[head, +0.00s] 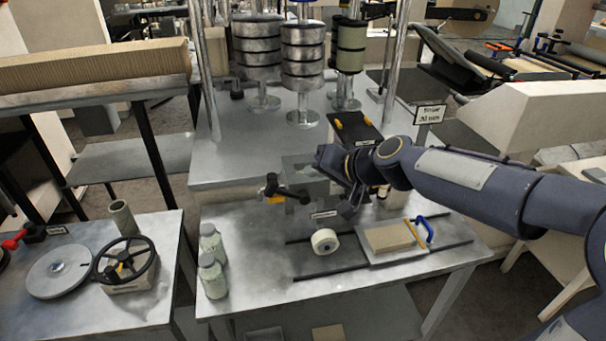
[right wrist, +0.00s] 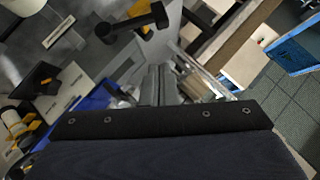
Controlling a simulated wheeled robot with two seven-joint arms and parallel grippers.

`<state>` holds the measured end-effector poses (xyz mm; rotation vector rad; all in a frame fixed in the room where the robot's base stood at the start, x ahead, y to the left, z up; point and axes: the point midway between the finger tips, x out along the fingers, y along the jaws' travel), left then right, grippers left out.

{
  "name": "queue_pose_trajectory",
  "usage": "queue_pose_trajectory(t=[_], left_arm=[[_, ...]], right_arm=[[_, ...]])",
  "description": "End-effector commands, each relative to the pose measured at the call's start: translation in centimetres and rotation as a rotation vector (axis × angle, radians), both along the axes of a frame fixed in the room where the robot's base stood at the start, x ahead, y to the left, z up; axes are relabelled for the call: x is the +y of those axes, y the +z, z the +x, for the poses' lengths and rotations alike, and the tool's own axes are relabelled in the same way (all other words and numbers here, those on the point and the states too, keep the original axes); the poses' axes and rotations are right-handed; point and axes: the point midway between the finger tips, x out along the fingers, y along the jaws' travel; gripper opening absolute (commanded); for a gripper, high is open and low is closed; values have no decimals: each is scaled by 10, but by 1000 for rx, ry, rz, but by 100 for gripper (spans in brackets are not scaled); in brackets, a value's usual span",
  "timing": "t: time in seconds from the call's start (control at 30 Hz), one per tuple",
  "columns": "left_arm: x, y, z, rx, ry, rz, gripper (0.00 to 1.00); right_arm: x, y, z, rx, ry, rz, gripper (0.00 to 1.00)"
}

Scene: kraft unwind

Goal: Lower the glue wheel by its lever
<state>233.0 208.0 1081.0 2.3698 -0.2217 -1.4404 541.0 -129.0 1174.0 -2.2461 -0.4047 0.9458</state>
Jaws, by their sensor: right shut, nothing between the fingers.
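A black lever (head: 285,190) with a rounded end and a yellow part sits at the left of a grey box on the table. A black bar with a yellow part, likely this lever (right wrist: 135,22), shows at the top of the right wrist view. A small white wheel (head: 325,241), possibly the glue wheel, is in front of the box near a dark slot. My right gripper (head: 349,211) points down, right of the lever and apart from it. Its fingers (right wrist: 160,78) are shut and empty. The arm hides part of the box. My left gripper is out of view.
Two capped bottles (head: 212,277) stand at the table's left front. A tan block on a plate (head: 390,240) with a blue handle (head: 422,231) lies at the right. A black handwheel (head: 124,261) is on the left table. The table's front middle is clear.

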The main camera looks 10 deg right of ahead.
Motion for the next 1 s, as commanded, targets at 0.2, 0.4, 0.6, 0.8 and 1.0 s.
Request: queue_pose_trajectory(t=[0.2,0.4,0.6,0.8,1.0], left_arm=[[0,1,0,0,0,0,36],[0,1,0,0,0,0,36],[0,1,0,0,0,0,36],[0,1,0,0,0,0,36],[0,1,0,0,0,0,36]], right_arm=[[-10,16,-18,-1,-1,0,0],[-12,17,-21,1,-1,0,0],[-12,18,-21,1,-2,-1,0],[-30,15,-73,25,27,-47,0],[-58,-22,-192,124,75,-181,0]])
